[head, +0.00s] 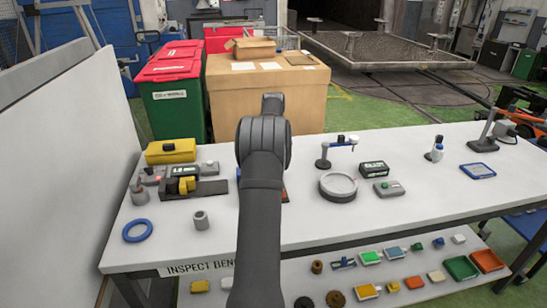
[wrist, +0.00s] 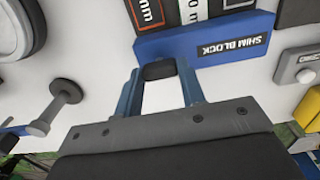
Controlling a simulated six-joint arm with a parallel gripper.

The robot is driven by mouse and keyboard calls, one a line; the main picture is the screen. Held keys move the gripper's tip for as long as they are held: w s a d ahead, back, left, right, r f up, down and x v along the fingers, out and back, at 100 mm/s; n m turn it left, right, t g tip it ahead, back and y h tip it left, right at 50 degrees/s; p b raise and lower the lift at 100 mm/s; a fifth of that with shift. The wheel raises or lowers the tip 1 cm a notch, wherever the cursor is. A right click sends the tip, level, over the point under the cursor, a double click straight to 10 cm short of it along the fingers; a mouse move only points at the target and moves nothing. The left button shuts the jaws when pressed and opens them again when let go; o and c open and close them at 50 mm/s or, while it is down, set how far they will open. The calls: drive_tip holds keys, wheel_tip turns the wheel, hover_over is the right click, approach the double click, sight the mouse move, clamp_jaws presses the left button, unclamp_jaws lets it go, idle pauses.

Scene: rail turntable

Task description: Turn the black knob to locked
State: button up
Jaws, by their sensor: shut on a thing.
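A small black piece (wrist: 159,70), which looks like the black knob, sits between the fingertips of my gripper (wrist: 157,80) in the wrist view. The two blue fingers are closed on its sides. Its markings and pointer cannot be made out, so its setting is unclear. In the head view my own arm covers the gripper and the piece. A blue shim block (wrist: 205,43) lies just beyond the fingertips in the wrist view.
The right front bench is clear.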

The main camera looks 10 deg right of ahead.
idle(0.3)
drive_tip(key=o, duration=1)
wheel_tip(320, 180, up, 17)
drive_tip(key=shift+r, duration=0.2)
drive_tip(key=shift+f, duration=0.1)
wheel_tip(320, 180, down, 17)
drive_tip(key=shift+f, duration=0.15)
idle(0.5)
